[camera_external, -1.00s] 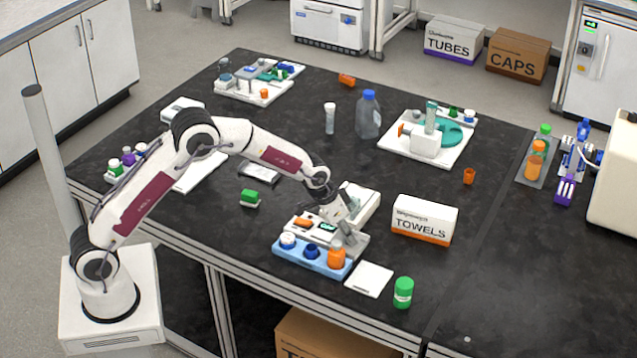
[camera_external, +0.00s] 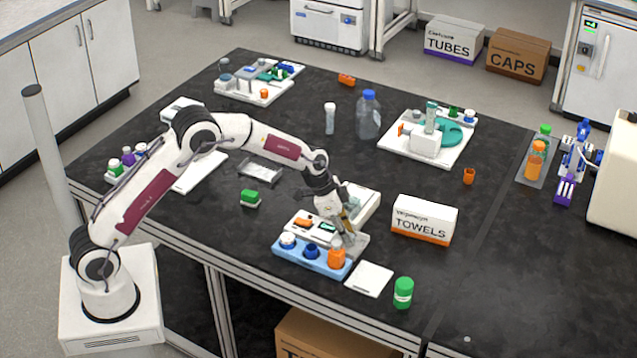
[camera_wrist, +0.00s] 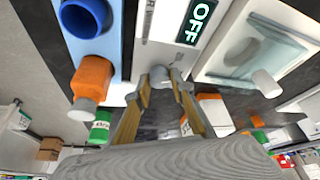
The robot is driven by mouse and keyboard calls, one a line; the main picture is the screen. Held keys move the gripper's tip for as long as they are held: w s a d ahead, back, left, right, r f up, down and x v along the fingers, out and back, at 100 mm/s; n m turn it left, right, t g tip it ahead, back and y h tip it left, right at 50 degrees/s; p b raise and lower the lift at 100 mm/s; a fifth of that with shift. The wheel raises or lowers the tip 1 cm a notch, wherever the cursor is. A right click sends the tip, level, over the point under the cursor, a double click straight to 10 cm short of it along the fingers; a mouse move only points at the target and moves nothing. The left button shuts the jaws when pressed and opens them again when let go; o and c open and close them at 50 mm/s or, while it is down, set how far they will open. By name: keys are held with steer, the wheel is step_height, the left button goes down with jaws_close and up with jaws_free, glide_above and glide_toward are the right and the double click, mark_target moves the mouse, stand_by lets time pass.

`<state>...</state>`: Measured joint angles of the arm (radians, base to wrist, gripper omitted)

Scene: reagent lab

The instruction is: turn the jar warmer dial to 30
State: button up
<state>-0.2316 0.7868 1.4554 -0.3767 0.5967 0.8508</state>
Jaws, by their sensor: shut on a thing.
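The jar warmer (camera_external: 296,219) is a white panel unit behind a blue jar block (camera_external: 278,252) near the front edge of the bench. Its dark display reads OFF (camera_wrist: 198,20) in the wrist view. The small grey dial (camera_wrist: 159,74) shows between my fingertips. My gripper (camera_wrist: 165,79) is shut on the dial, its yellowish fingers on either side. In the external view, my gripper (camera_external: 347,230) is at the right end of the warmer. The fingers mostly hide the dial there, and its scale marks are too small to read.
An orange jar (camera_external: 337,258) stands close to my gripper in the blue block, beside a blue-topped one (camera_external: 312,251) and a white-capped one (camera_external: 288,240). A towels box (camera_external: 424,220) is to the right. A white pad (camera_external: 369,279) and green jar (camera_external: 403,292) are in front.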

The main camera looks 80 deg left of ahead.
steer(key=shift+a+m+g+h, duration=0.1)
steer(key=shift+m+g+h, duration=0.4)
steer(key=shift+m, duration=1.3)
steer(key=o, duration=1.1)
steer(key=v, duration=1.2)
steer(key=shift+a, duration=0.2)
steer(key=shift+f, duration=0.1)
